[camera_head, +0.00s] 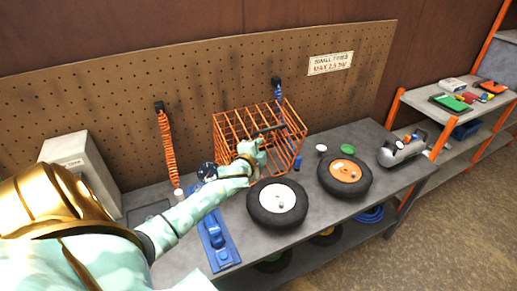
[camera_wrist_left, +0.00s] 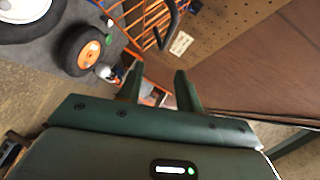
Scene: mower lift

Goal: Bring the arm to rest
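My left arm, mint green with a gold shoulder, reaches in from the left over the bench. My left gripper (camera_head: 256,150) is in front of the orange wire cage (camera_head: 230,128), and from the head view I cannot tell whether it touches it. In the left wrist view its two dark green fingers (camera_wrist_left: 158,88) stand apart with nothing held between them. A dark handle (camera_wrist_left: 172,22) of the cage shows beyond the fingertips. My right gripper is in neither view.
The grey bench (camera_head: 310,215) holds a white-hubbed wheel (camera_head: 278,202), an orange-hubbed wheel (camera_head: 346,172), a blue tool (camera_head: 216,238) and a silver tank (camera_head: 402,150). A pegboard (camera_head: 110,105) stands behind. An orange-framed shelf (camera_head: 462,140) is at the right; open floor lies in front of it.

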